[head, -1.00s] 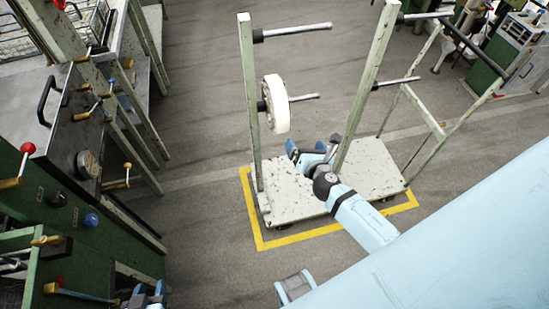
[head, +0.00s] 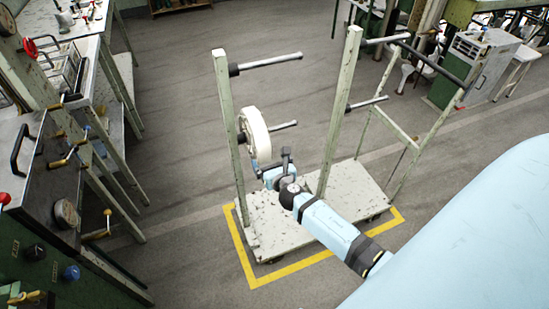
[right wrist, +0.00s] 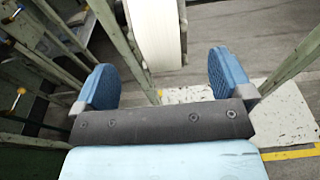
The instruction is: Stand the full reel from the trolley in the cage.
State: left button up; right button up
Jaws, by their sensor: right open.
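The full reel (head: 257,135), a white wheel-like spool, hangs upright on a peg of the trolley's left post. The trolley (head: 275,235) has a worn white platform and pale green posts with dark-based pegs. My right gripper (head: 272,163) is open and empty, just below the reel on its near side. In the right wrist view the reel (right wrist: 157,30) stands beyond and above the gap between the blue fingers of the right gripper (right wrist: 167,78), apart from them. Its lower edge is partly hidden by the gripper in the head view. I cannot make out the cage for certain. My left gripper is out of view.
Yellow floor tape (head: 300,267) borders the trolley's near side. Metal benches and a green machine (head: 75,265) with levers line the left. A grey cabinet (head: 480,65) stands at the back right. The floor between the left machines and trolley is clear.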

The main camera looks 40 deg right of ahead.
aim_at(265, 152)
jog(key=shift+b+x, duration=0.5)
jog(key=shift+x, duration=2.75)
jog(key=c, duration=1.1)
jog(key=shift+o, duration=0.2)
